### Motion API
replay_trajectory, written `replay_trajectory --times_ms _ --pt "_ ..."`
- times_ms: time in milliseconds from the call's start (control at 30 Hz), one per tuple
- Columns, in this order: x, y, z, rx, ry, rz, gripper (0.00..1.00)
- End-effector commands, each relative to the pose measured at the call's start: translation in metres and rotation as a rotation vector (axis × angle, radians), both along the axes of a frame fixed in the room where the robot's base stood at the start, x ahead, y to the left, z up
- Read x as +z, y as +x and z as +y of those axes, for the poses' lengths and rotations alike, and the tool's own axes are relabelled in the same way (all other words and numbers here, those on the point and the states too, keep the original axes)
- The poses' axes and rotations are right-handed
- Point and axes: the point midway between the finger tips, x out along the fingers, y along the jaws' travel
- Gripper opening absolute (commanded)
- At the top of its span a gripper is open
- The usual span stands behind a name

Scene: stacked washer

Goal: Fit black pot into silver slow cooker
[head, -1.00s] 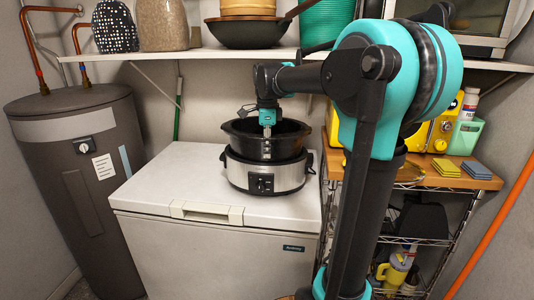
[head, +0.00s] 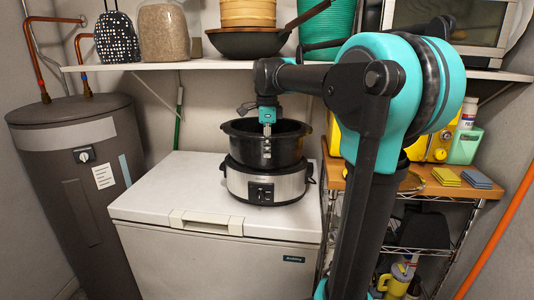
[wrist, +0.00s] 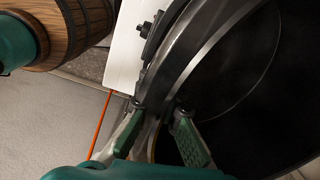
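The black pot (head: 262,148) is upright above the silver slow cooker (head: 260,187), roughly centred over it. The pot's lower part overlaps the cooker's rim in the head view; I cannot tell if its base is inside the opening. The cooker stands on the white chest freezer, its dial facing forward. My gripper (head: 267,131) points down at the pot's rim. In the wrist view my gripper (wrist: 158,137) has one finger outside and one inside the pot (wrist: 250,75), shut on its wall. The cooker's inside is hidden.
The white chest freezer (head: 150,190) has a clear top left of the cooker. A shelf (head: 130,66) with a wok (head: 250,42) runs above and behind. A wooden-topped rack (head: 440,187) with sponges and bottles is at the right, a grey tank (head: 65,150) at the left.

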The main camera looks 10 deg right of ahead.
Motion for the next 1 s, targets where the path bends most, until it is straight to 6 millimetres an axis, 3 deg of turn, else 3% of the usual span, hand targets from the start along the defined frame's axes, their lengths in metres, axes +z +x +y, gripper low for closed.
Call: replay_trajectory --times_ms 1000 --pt "0.027 0.002 -0.001 0.0 0.0 -0.001 0.0"
